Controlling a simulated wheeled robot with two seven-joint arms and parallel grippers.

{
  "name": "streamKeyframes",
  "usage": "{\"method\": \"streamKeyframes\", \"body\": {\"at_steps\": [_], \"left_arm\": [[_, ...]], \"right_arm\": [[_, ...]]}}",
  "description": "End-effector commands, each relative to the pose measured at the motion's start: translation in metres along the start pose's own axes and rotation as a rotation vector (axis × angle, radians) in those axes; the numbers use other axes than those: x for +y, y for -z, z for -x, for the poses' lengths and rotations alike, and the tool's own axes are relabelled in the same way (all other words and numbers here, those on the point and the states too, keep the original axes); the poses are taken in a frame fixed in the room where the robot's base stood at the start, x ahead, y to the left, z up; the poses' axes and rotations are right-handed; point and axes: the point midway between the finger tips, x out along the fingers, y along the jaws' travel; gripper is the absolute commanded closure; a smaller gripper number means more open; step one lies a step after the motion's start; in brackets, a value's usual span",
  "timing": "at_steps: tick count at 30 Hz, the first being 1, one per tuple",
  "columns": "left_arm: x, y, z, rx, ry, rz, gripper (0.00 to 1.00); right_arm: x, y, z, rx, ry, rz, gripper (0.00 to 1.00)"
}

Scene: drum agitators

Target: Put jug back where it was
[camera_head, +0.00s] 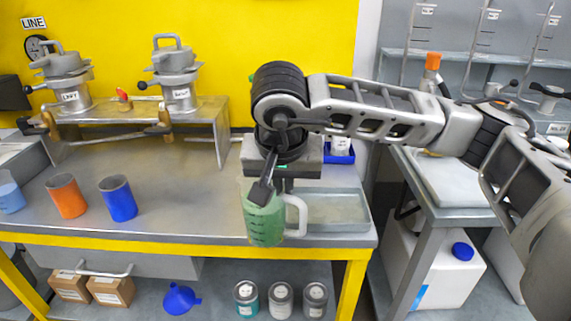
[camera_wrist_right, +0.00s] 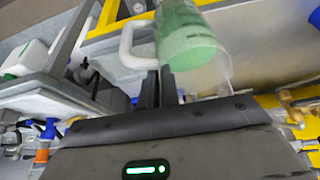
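The jug (camera_head: 265,226) is clear, with green liquid and a white handle on its right side. In the head view it is upright or nearly so, and its base overlaps the yellow front edge of the workbench (camera_head: 180,215). My right gripper (camera_head: 262,190) comes down over the jug from above, its dark fingers overlapping the upper part. In the right wrist view the jug (camera_wrist_right: 188,45) is at the fingertips, and the gripper (camera_wrist_right: 158,88) has its fingers close together on it. The exact contact is partly hidden. My left gripper is not in view.
An orange cup (camera_head: 66,196) and a blue cup (camera_head: 118,199) stand at the left of the bench. A shallow metal tray (camera_head: 338,224) lies right of the jug. Two lidded pots (camera_head: 176,75) stand on a raised stand behind. The bench middle is clear.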

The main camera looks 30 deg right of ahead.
Motion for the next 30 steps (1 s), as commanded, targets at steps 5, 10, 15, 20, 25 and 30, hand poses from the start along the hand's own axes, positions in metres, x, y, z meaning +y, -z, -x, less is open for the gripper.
{"method": "streamKeyframes", "body": {"at_steps": [5,10,15,20,25,30], "left_arm": [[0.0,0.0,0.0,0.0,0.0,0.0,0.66],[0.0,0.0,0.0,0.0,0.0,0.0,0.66],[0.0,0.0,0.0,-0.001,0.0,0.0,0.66],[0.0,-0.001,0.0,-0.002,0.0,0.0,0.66],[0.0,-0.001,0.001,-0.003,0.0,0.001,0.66],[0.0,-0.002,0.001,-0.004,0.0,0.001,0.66]], "right_arm": [[-0.001,-0.029,-0.018,-0.001,0.066,0.16,1.0],[-0.003,-0.056,-0.035,-0.001,0.131,0.315,1.0],[-0.004,-0.076,-0.048,0.0,0.182,0.434,1.0],[-0.006,-0.089,-0.056,0.001,0.214,0.512,1.0],[-0.007,-0.093,-0.058,0.003,0.225,0.534,1.0],[-0.007,-0.093,-0.058,0.003,0.225,0.532,1.0]]}}
